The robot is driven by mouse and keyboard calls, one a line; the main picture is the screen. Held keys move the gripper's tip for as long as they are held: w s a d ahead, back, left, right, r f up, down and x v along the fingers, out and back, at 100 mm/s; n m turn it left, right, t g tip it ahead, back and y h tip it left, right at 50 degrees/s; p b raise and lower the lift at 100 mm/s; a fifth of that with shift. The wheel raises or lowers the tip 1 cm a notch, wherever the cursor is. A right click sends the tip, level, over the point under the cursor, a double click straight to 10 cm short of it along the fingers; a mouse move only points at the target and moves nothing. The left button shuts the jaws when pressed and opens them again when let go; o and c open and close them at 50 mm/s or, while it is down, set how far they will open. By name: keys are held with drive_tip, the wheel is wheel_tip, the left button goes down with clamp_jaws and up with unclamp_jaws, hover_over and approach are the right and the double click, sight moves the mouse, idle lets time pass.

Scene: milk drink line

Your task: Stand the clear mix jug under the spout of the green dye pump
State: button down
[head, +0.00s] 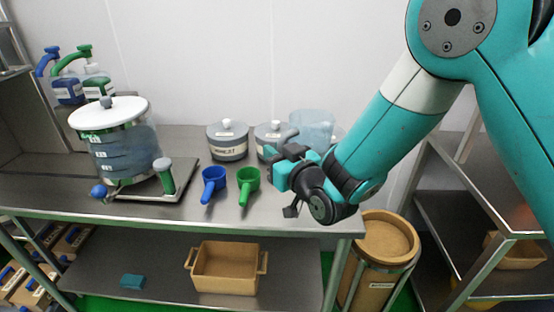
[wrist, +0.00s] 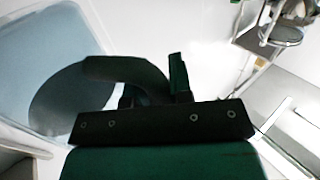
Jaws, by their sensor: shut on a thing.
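The clear mix jug (head: 315,122) is at the right end of the steel table, partly behind my gripper (head: 284,166). My gripper is shut on the jug's grey handle. In the wrist view the dark curved handle is between the fingers (wrist: 150,88), and the jug's clear wall (wrist: 40,35) fills the left side. The jug's base is hidden, so I cannot tell whether it touches the table. The green dye pump (head: 84,52) tops a bottle at the table's back left, beside a blue pump bottle (head: 66,90). Nothing visible stands under the green spout.
A large lidded clear vessel (head: 125,145) stands in front of the pumps on a metal stand. Two lidded tubs (head: 228,149) stand near the wall. A blue scoop (head: 213,180) and a green scoop (head: 247,180) lie mid-table. The table's front middle (head: 225,218) is clear.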

wheel_tip(320, 180, up, 7)
drive_tip(key=w+d+f+m+t+h, duration=0.1)
drive_tip(key=d+f+m+t+h, duration=0.3)
drive_tip(key=d, duration=1.1)
drive_tip(key=w+d+f+m+g+h, duration=0.1)
drive_tip(key=w+d+f+m+h, duration=0.15)
drive_tip(key=d+f+h, duration=0.9)
drive_tip(key=s+d+f+y, duration=0.4)
drive_tip(key=s+f, duration=0.3)
drive_tip(key=f, duration=0.3)
drive_tip(key=shift+y, duration=0.75)
drive_tip(key=shift+s+d, duration=0.1)
drive_tip(key=shift+d, duration=0.05)
